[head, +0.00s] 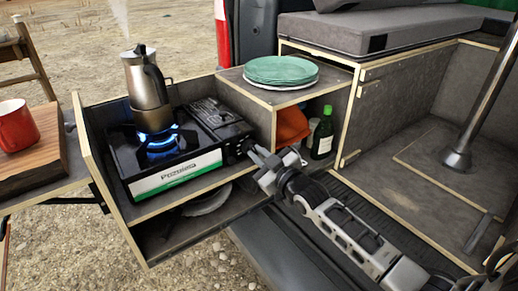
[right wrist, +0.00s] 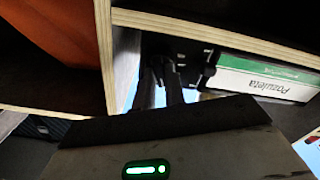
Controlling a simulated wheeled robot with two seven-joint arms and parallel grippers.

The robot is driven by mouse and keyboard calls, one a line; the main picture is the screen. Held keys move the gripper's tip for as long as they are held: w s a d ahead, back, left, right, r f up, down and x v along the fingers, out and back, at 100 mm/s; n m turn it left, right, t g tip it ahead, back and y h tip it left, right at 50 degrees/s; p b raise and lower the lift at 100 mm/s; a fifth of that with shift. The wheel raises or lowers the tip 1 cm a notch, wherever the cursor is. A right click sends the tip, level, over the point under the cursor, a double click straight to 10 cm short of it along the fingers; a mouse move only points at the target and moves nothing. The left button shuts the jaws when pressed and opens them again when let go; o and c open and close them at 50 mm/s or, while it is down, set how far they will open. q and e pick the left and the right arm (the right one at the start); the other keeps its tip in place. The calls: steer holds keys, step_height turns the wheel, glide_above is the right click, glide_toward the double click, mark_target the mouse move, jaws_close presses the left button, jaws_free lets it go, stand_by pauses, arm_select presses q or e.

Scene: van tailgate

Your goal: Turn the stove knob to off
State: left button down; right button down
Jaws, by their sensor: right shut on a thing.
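The camping stove (head: 180,178) sits in the pulled-out wooden drawer, and its front with the green and white label also shows in the right wrist view (right wrist: 265,80). Blue flame (head: 160,143) burns on it under a metal moka pot (head: 147,85). The dark stove knob (head: 243,147) is at the right end of the stove front, mostly hidden by my fingers. My right gripper (head: 254,154) is at the knob and shut on it; its fingers also show in the right wrist view (right wrist: 160,88). The knob's exact angle cannot be read. My left gripper is not in view.
Green plates (head: 281,70) are stacked on the shelf right of the stove. An orange item (head: 292,126) and a green bottle (head: 322,134) stand below it, close to my right arm. A red mug (head: 16,126) is on a board at left.

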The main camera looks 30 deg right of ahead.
steer(key=shift+m+p, duration=0.75)
steer(key=shift+m, duration=1.55)
steer(key=c, duration=1.5)
jaws_free()
steer(key=shift+o, duration=0.2)
steer(key=s+d, duration=0.2)
steer(key=s, duration=1.3)
steer(key=shift+s+p, duration=0.3)
steer(key=shift+s, duration=0.1)
steer(key=shift+f, duration=0.1)
